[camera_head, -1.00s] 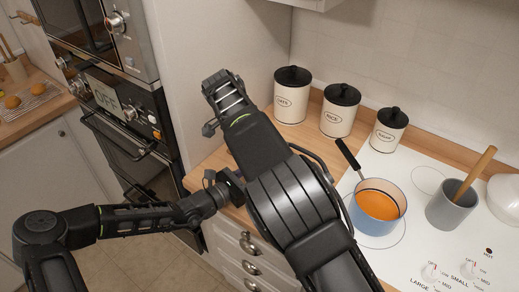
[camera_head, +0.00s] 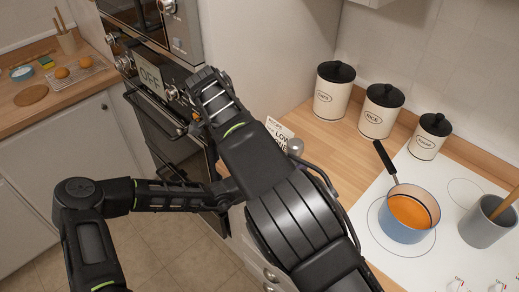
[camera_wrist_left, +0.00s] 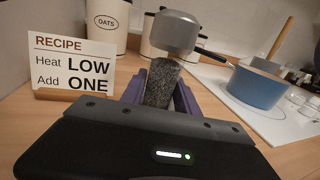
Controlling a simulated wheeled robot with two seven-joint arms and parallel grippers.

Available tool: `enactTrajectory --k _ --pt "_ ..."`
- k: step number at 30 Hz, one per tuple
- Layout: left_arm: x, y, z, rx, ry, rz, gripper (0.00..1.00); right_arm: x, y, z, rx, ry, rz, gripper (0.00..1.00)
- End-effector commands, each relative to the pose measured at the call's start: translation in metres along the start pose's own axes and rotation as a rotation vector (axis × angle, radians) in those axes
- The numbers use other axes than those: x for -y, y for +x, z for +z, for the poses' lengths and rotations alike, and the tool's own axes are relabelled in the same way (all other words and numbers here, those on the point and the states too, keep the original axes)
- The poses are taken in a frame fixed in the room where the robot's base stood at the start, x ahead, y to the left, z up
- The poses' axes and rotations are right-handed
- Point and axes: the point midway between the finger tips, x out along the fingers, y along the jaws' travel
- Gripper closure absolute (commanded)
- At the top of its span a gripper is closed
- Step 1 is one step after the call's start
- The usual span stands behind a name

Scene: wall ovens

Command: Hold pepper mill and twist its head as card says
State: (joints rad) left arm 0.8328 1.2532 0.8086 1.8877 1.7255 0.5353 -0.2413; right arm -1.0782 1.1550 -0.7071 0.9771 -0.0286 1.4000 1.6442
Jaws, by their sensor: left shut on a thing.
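The pepper mill has a dark speckled body (camera_wrist_left: 161,82) and a silver head (camera_wrist_left: 175,32) in the left wrist view. My left gripper (camera_wrist_left: 159,92) is shut around the body, a purple finger on each side. The head is clear above the fingers. In the head view only the mill's silver top (camera_head: 295,147) shows beside my right forearm, which hides my left gripper. The recipe card (camera_wrist_left: 73,64) stands left of the mill and reads "Heat LOW, Add ONE"; it is partly hidden in the head view (camera_head: 279,131). My right gripper (camera_head: 208,95) is up before the ovens, apart from the mill; its jaws are unclear.
A blue pot (camera_head: 407,228) of orange soup stands on the white hob (camera_head: 372,190), its handle toward the canisters. Canisters for oats (camera_head: 331,102), rice (camera_head: 378,118) and another line the wall. A grey utensil crock (camera_head: 482,232) stands right. The oven display (camera_head: 150,77) reads OFF.

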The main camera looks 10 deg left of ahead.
Motion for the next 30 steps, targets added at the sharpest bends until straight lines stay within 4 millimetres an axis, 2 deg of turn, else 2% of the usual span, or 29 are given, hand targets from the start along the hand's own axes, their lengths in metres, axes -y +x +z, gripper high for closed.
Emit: enactTrajectory --k 3,4,12,23,26,30 --pt "0.0 0.0 0.0 0.0 0.0 0.0 1.0 0.0 0.0 0.0 0.0 0.0 0.0 0.36" --pt "0.0 0.0 0.0 0.0 0.0 0.0 0.62 0.0 0.0 0.0 0.0 0.0 0.0 0.36" --pt "0.0 0.0 0.0 0.0 0.0 0.0 0.4 0.0 0.0 -0.001 0.0 0.0 0.0 0.36" --pt "-0.001 -0.003 0.0 0.0 0.001 0.001 0.38 0.0 0.0 -0.001 0.0 0.0 0.0 0.36" --pt "-0.001 -0.011 0.0 -0.001 0.001 0.001 0.38 0.0 0.0 -0.001 0.0 0.0 0.0 0.36" --pt "-0.001 -0.032 0.0 -0.002 0.001 0.003 0.38 0.0 0.0 -0.001 0.0 0.0 0.0 0.36"
